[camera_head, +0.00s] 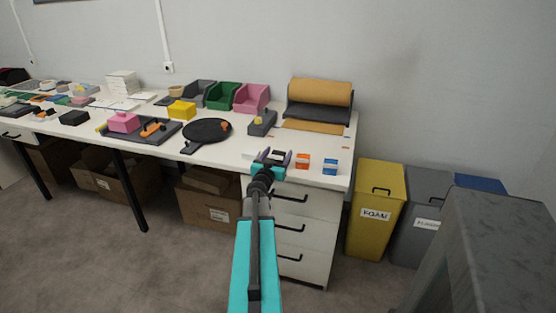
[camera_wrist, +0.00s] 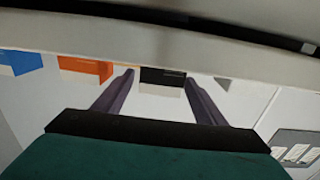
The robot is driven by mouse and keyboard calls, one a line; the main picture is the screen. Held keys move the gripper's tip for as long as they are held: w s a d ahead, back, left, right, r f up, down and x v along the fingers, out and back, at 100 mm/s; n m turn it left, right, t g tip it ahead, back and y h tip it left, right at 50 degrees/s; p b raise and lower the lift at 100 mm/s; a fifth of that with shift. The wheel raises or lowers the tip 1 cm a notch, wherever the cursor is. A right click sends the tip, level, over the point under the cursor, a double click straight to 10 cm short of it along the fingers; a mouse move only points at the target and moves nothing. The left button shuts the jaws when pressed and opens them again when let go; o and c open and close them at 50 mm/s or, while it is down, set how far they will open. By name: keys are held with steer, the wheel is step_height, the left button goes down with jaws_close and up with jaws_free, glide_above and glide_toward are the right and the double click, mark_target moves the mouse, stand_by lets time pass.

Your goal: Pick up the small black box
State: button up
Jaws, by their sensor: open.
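The small black box (camera_wrist: 162,76) shows in the wrist view between the tips of my two purple-grey fingers, with a pale part along its lower edge. My gripper (camera_wrist: 160,80) is open, with a finger on either side of the box; I cannot tell whether either finger touches it. In the head view my gripper (camera_head: 275,157) is at the front right part of the white table, and it largely hides the black box there.
An orange box (camera_head: 302,161) and a blue box (camera_head: 330,167) stand just right of my gripper. A dark grey holder (camera_head: 262,123) and a round black pan (camera_head: 207,130) lie behind and left. Coloured bins (camera_head: 223,95) and a paper roll (camera_head: 320,93) line the back.

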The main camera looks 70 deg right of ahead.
steer(key=c, duration=1.1)
step_height(320, 180, up, 28)
steer(key=p, duration=1.1)
